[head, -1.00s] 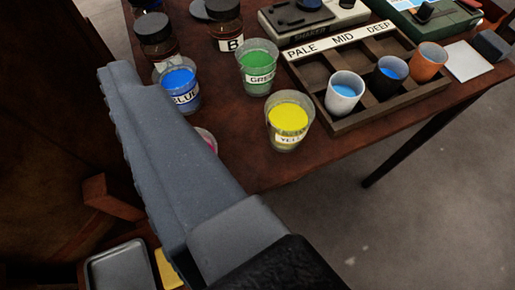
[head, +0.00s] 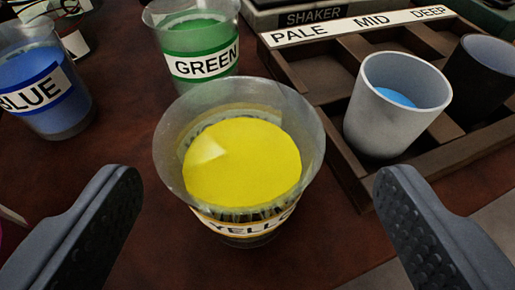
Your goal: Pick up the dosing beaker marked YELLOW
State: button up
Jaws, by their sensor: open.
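The dosing beaker marked YELLOW (head: 242,170) stands upright on the dark red-brown table in the middle of the head view. It is clear, holds yellow liquid, and its label is partly seen on the near side. My gripper (head: 258,195) is open. One finger is on each side of the beaker, nearer the camera, with a clear gap to it on both sides. Neither finger touches the beaker.
The GREEN beaker (head: 200,66) stands close behind the yellow one. The BLUE beaker (head: 45,90) is at left. A wooden rack (head: 350,165) marked PALE, MID, DEEP is at right, holding a white cup (head: 385,128) with blue liquid and a black cup (head: 482,75).

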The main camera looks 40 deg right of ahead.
aim_at(246, 130)
jog(key=shift+a+f+b+x, duration=0.1)
jog(key=shift+b+x, duration=0.3)
jog(key=shift+x, duration=0.6)
jog(key=shift+a+f+b+x, duration=0.15)
jog(key=shift+b+x, duration=0.2)
jog(key=shift+x, duration=0.7)
jog(key=shift+a+f+b+x, duration=0.1)
jog(key=shift+b+x, duration=0.3)
jog(key=shift+x, duration=0.6)
jog(key=shift+w+d, duration=0.2)
jog(key=shift+w, duration=0.15)
jog(key=c, duration=1.2)
